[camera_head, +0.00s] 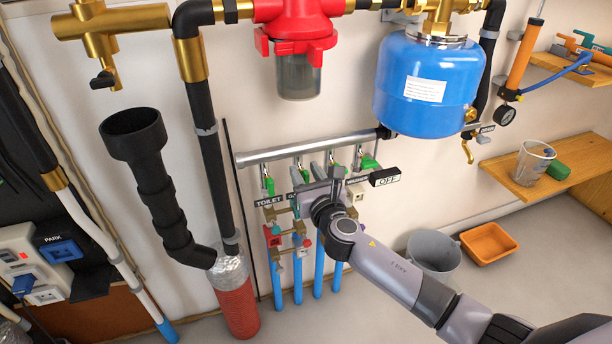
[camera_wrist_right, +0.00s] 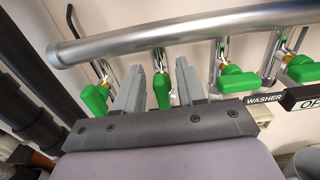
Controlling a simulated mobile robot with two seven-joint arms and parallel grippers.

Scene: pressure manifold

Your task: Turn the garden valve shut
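Several valves with green handles hang in a row under a grey horizontal pipe (camera_head: 310,148). The second from the left, beside a partly hidden label starting with "G", appears to be the garden valve (camera_head: 297,172). In the right wrist view its green handle (camera_wrist_right: 162,90) looks narrow and points down along its pipe. My right gripper (camera_head: 318,186) is at the manifold, its fingers (camera_wrist_right: 158,68) open on either side of that handle. Clear gaps show between handle and fingers. The gripper hides part of the middle valves in the head view. My left gripper is not in view.
The toilet valve handle (camera_wrist_right: 95,99) is just left of the fingers, another green handle (camera_wrist_right: 237,79) just right. An "OFF" tag (camera_head: 386,178) sticks out at the right. A blue tank (camera_head: 425,85) and red filter (camera_head: 298,30) hang above. A grey bucket (camera_head: 434,252) stands below right.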

